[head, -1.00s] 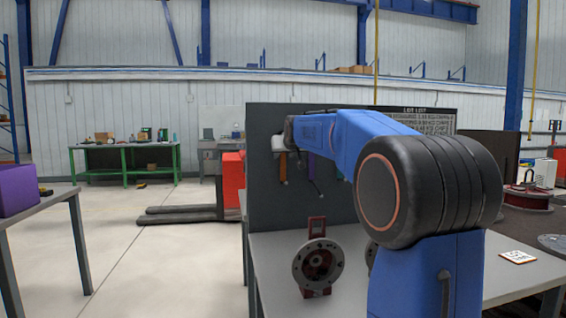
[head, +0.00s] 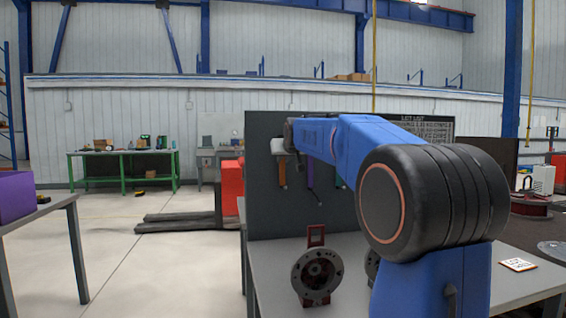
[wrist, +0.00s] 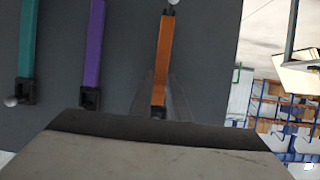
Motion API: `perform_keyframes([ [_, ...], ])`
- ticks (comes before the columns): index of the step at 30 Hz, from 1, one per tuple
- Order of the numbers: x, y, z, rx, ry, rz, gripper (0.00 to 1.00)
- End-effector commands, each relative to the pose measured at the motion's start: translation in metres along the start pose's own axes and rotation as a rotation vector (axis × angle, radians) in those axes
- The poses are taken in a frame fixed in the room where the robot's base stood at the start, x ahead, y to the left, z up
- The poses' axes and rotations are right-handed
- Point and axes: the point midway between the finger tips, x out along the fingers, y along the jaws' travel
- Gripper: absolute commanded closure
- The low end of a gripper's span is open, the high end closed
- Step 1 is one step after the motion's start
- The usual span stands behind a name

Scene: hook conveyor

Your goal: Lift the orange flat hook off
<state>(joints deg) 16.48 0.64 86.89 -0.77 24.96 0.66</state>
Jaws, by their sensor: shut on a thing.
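The orange flat hook (wrist: 163,58) is a long flat strip with dark ends in the wrist view. It is in front of the dark panel (wrist: 125,20), right of a purple strip (wrist: 93,45) and a teal strip (wrist: 28,40). A small pale knob (wrist: 173,2) shows by its upper end. My gripper (wrist: 162,97) is shut on the orange hook near its lower dark end; the fingertips are hard to make out. In the head view the orange hook (head: 282,173) hangs down just below my gripper (head: 280,150). I cannot tell whether it still touches a peg.
A grey table (head: 275,285) stands below the panel, with a dark round flange (head: 317,277) on it. A purple box (head: 15,195) sits on a table at the left. The floor between the tables is mostly clear, with a red pallet truck (head: 229,188) behind.

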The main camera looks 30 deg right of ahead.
Motion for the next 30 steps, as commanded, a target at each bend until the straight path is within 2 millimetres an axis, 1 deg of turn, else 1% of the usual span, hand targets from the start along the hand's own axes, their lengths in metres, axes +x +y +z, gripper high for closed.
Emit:
perform_keyframes([
  [5, -0.027, 0.0, 0.01, 0.0, 0.002, 0.0, 1.0],
  [12, -0.079, 0.0, 0.031, 0.0, 0.002, 0.0, 1.0],
  [18, -0.117, 0.0, 0.047, 0.0, 0.003, 0.0, 1.0],
  [24, -0.142, 0.0, 0.058, 0.0, 0.001, 0.0, 1.0],
  [30, -0.155, 0.0, 0.063, 0.0, 0.001, 0.0, 1.0],
])
